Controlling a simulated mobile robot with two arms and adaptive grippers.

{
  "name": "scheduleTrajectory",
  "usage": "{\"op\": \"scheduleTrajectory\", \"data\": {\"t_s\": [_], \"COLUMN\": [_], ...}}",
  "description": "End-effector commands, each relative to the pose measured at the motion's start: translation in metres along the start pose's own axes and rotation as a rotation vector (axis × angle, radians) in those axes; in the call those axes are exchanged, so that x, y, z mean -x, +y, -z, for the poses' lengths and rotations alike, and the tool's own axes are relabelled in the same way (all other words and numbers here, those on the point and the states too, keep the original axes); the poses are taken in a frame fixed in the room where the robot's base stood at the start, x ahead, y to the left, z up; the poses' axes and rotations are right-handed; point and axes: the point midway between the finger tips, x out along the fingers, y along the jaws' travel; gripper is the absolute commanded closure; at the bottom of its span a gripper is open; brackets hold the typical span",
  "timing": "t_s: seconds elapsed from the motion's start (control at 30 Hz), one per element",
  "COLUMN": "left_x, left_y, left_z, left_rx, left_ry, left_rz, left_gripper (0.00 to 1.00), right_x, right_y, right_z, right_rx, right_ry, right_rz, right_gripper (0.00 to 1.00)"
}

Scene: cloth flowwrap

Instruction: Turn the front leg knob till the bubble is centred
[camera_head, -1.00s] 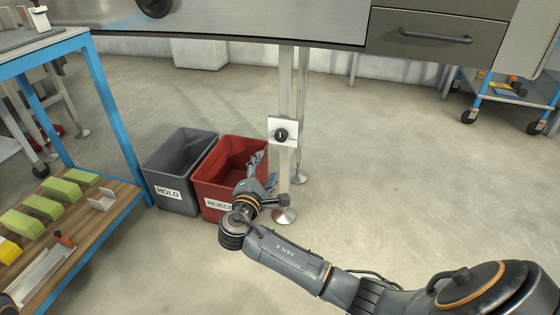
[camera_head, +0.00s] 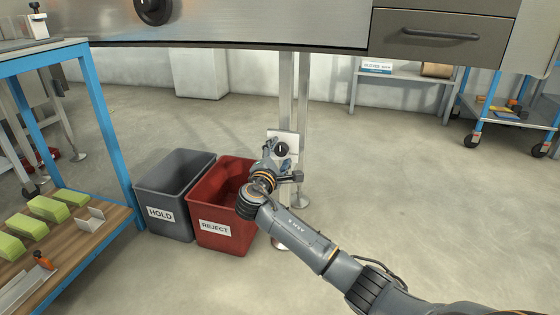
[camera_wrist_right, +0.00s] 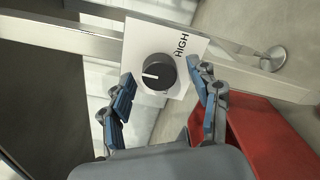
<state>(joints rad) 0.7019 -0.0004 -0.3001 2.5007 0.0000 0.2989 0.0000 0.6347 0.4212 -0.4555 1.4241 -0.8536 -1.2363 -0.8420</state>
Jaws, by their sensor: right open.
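The knob (camera_head: 281,149) is a dark round dial with a white pointer line on a white plate (camera_head: 291,139) fixed to the machine's front leg (camera_head: 286,95). In the right wrist view the knob (camera_wrist_right: 157,73) sits ahead of the fingertips, and the plate (camera_wrist_right: 187,52) reads "HIGH". No bubble can be made out. My left gripper is not seen.
A red REJECT bin (camera_head: 224,238) and a grey HOLD bin (camera_head: 166,229) stand left of the leg, the red one under my right wrist. A blue-framed shelf (camera_head: 106,130) with green blocks is at left. The floor (camera_head: 420,190) to the right is clear.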

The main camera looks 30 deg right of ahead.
Motion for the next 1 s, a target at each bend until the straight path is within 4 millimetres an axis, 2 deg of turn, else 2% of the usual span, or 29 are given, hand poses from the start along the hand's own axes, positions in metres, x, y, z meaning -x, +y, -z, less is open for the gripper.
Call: {"op": "scheduleTrajectory", "data": {"t_s": [0.13,0.37,0.4,0.67,1.0], "left_x": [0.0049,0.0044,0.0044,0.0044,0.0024], "left_y": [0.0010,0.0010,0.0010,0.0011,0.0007], "left_z": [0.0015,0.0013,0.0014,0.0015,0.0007], "left_rx": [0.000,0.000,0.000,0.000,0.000], "left_ry": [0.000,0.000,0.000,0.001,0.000], "left_rz": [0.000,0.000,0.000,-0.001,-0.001], "left_gripper": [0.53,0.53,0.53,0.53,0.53], "right_x": [-0.0079,-0.0087,-0.0087,-0.0084,-0.0081], "right_y": [-0.0004,0.0005,0.0004,0.0002,0.0002], "right_z": [-0.0004,-0.0008,-0.0008,-0.0006,-0.0004], "right_rx": [0.000,0.000,0.000,0.000,-0.042], "right_ry": [-0.001,0.000,0.000,0.000,0.001], "right_rz": [0.000,0.000,0.000,0.001,0.001], "right_gripper": [0.39,0.39,0.41,0.93,0.93]}}
